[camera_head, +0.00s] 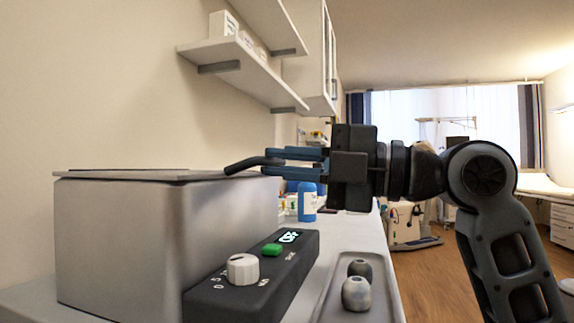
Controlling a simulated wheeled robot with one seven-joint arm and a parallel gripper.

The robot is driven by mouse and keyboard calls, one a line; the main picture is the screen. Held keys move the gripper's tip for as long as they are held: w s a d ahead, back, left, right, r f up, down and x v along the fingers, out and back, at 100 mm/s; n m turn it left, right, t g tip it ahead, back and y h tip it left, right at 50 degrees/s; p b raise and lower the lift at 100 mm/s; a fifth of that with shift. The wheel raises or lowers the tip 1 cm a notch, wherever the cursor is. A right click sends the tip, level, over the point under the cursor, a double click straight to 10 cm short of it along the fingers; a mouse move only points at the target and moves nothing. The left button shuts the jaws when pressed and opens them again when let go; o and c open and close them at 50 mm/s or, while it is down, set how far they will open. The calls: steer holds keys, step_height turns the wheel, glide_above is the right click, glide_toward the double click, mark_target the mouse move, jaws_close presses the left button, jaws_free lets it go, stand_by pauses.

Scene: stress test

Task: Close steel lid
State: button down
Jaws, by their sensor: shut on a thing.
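A steel box (165,235) with brushed grey walls stands on the counter at the left. Its flat steel lid (150,175) lies across the top and looks level; I cannot tell whether it sits fully flush. A black curved handle (250,163) rises from the lid's right end. My gripper (290,161) comes in from the right, its blue fingers shut on the handle's end. The lid's far edge and hinge side are hidden.
A tray (336,291) holds two round weights. A blue bottle (307,203) stands behind. Shelves (240,65) hang above.

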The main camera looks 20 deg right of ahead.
steer(key=shift+a+f, duration=0.1)
steer(key=shift+f, duration=0.4)
steer(key=c, duration=1.2)
jaws_free()
steer(key=shift+o, duration=0.2)
steer(key=shift+r, duration=0.1)
steer(key=p+v, duration=0.1)
steer(key=v, duration=0.6)
steer(key=shift+s+d, duration=0.25)
steer(key=shift+d, duration=0.1)
